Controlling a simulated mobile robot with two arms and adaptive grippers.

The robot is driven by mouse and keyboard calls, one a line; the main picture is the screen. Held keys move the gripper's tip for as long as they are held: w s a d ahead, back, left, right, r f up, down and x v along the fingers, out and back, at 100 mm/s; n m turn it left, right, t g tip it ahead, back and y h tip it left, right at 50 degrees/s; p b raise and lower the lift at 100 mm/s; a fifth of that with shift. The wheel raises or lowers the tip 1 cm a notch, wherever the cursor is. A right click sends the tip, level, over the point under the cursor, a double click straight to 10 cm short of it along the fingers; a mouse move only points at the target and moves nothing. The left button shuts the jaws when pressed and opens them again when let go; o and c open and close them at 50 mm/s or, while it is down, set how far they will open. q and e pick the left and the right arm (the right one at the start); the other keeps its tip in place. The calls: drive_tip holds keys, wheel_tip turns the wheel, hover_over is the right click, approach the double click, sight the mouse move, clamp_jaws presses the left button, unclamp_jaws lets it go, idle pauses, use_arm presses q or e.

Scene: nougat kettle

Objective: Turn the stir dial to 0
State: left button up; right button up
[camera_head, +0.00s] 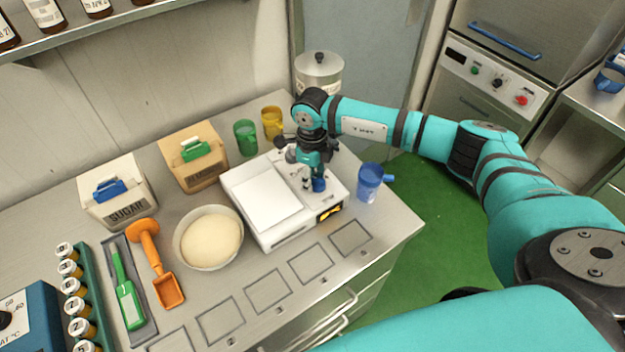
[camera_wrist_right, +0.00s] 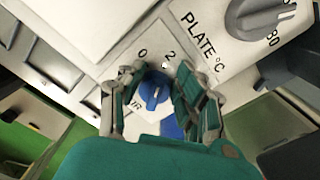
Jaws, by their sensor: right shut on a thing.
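The stir dial is a small blue knob (camera_wrist_right: 153,90) on the white panel of the hotplate stirrer (camera_head: 262,203). The digits 0 and 2 are printed above it in the right wrist view, 0 to the left and 2 to the right. In the head view the blue dial (camera_head: 319,186) shows just below my right gripper (camera_head: 316,180). My right gripper (camera_wrist_right: 160,95) points down at the panel, with its fingers shut on the dial from both sides. The fingers hide part of the scale, and I cannot tell exactly which mark the dial points to. My left gripper is not in view.
A grey PLATE °C knob (camera_wrist_right: 262,12) sits close to my right fingers. A blue cup (camera_head: 370,184) stands right of the stirrer, and a bowl of pale powder (camera_head: 208,265) stands left of it. Green (camera_head: 246,138) and yellow (camera_head: 272,123) cups stand behind.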

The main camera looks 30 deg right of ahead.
drive_tip(key=n+b, duration=0.4)
drive_tip(key=b, duration=0.1)
drive_tip(key=shift+s+a+f+n, duration=0.25)
drive_tip(key=shift+s+a+n, duration=0.05)
drive_tip(key=shift+n, duration=0.1)
drive_tip(key=shift+s+r+n+b, duration=0.2)
drive_tip(key=shift+n+b, duration=0.9)
drive_tip(key=shift+b, duration=0.25)
drive_tip(key=o, duration=1.2)
drive_tip(key=shift+a+r, duration=0.1)
